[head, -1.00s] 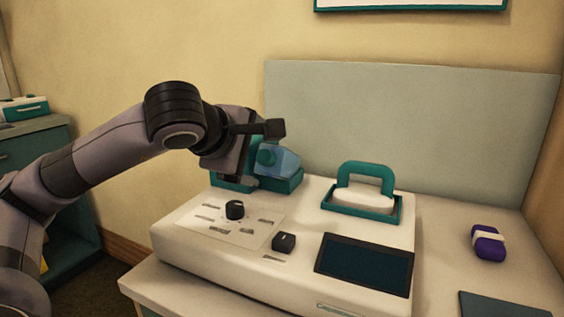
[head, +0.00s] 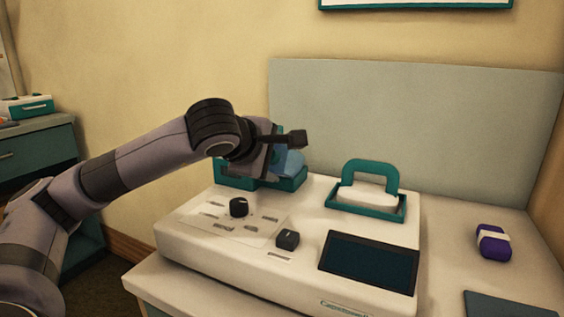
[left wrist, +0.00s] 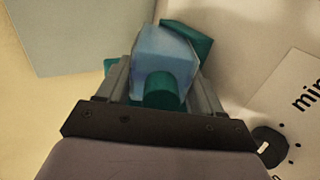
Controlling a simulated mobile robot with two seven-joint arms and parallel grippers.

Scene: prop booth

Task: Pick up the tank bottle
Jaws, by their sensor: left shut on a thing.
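The tank bottle (head: 291,164) is translucent blue and sits at the teal holder (head: 288,184) on the back left of the white machine. My left gripper (head: 275,163) is at the bottle, and its own wrist hides part of it in the head view. In the left wrist view the blue bottle (left wrist: 165,55) with its teal cap (left wrist: 161,90) lies between the two fingers of my left gripper (left wrist: 160,80), which is shut on it. Whether the bottle touches the holder cannot be told. My right gripper is not in view.
The white machine (head: 200,244) carries a black knob (head: 238,207), a black switch (head: 287,239), a dark screen (head: 370,264) and a teal-handled lid (head: 370,172). A purple item with a white band (head: 493,241) lies on the counter to the right. A grey panel (head: 420,110) stands behind.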

